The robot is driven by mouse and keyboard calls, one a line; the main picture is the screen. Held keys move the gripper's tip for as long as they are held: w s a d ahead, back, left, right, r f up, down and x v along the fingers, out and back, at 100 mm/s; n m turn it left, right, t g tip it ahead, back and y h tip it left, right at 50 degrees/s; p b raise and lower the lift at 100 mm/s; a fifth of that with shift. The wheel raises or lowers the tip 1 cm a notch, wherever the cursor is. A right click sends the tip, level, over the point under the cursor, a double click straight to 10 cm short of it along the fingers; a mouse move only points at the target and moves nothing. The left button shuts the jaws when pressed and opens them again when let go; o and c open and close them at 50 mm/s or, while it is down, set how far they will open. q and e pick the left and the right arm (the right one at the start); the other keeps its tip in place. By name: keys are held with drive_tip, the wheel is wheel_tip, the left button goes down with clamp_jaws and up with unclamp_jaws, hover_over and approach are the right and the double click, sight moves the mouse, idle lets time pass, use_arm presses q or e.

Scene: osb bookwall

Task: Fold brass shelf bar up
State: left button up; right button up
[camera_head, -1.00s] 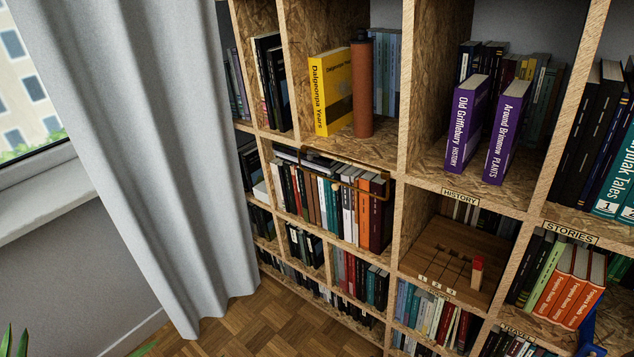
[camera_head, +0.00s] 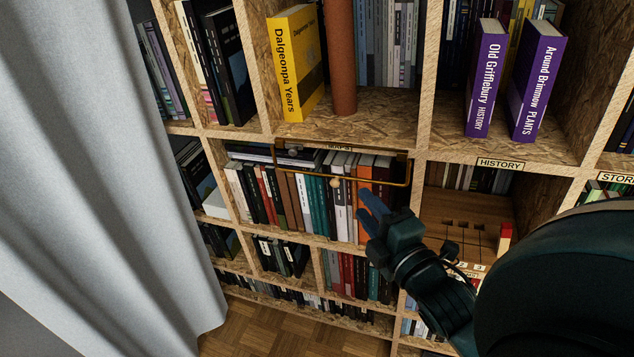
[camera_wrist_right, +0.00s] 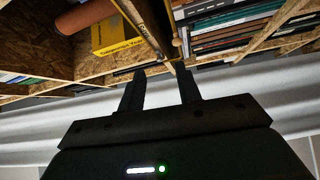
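The brass shelf bar (camera_head: 345,178) is a thin U-shaped frame in front of a row of books in the middle compartment. It hangs from under the shelf edge, its crosspiece low across the upper part of the books. A small pale knob (camera_head: 335,182) sits at its middle. My right gripper (camera_head: 368,206) is just below and right of the knob, apart from the bar in the head view. In the right wrist view its two fingers (camera_wrist_right: 160,74) are spread with nothing between them, and the knob (camera_wrist_right: 178,42) shows beyond them. My left gripper is out of view.
The OSB bookwall has a yellow book (camera_head: 297,65) and a brown cylinder (camera_head: 342,55) above the bar. Two purple books (camera_head: 487,75) stand at upper right. A grey curtain (camera_head: 90,200) hangs at left. Wooden floor (camera_head: 290,325) shows below.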

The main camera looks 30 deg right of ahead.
sight(336, 185)
drive_tip(key=w+f, duration=0.1)
drive_tip(key=w, duration=0.3)
drive_tip(key=w+f+b, duration=0.1)
drive_tip(key=w, duration=0.3)
drive_tip(key=w+d+f, duration=0.1)
drive_tip(key=w, duration=0.3)
drive_tip(key=shift+w+f+b, duration=0.1)
drive_tip(key=shift+f+b, duration=0.1)
drive_tip(key=shift+b, duration=0.2)
drive_tip(key=shift+c, duration=0.5)
clamp_jaws()
